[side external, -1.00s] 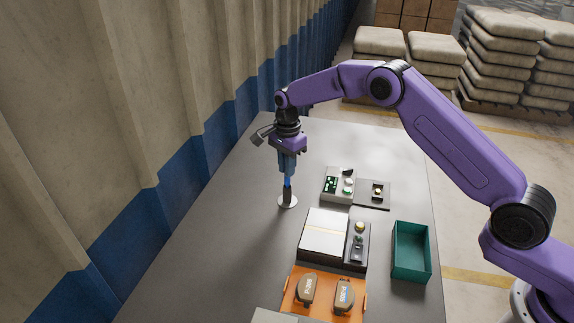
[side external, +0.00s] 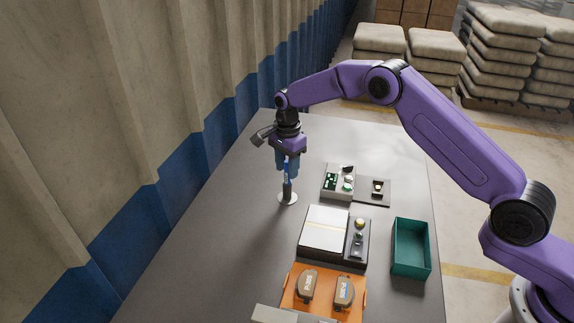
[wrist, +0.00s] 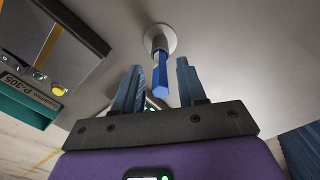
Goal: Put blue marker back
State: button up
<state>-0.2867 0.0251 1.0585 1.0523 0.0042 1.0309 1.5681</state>
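My gripper (side external: 288,168) is directly above the holder, pointing down. In the wrist view my gripper (wrist: 160,66) is open, with one finger on each side of the marker and a visible gap to each. The marker's lower end is hidden in the holder.
An orange tray (side external: 325,310) with two brake shoes is in front. The table left of the holder is clear.

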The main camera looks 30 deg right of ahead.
jog(key=shift+r, duration=0.1)
notch_tip(320, 180, up, 13)
dwell(0.5)
jog(key=s+a+r+n, duration=0.1)
jog(key=s+r+n, duration=0.2)
jog(key=s+n, duration=0.55)
jog(key=s+a+r+n, duration=0.15)
jog(key=s+n, duration=0.35)
jog(key=s, duration=0.7)
jog(key=s+d+f+n, duration=0.1)
jog(key=s+d+n, duration=0.6)
jog(key=s, duration=0.5)
jog(key=s+d+f+n, duration=0.2)
jog(key=s+d+n, duration=0.5)
jog(key=s, duration=0.6)
jog(key=shift+s+d, duration=0.15)
jog(key=shift+s, duration=0.05)
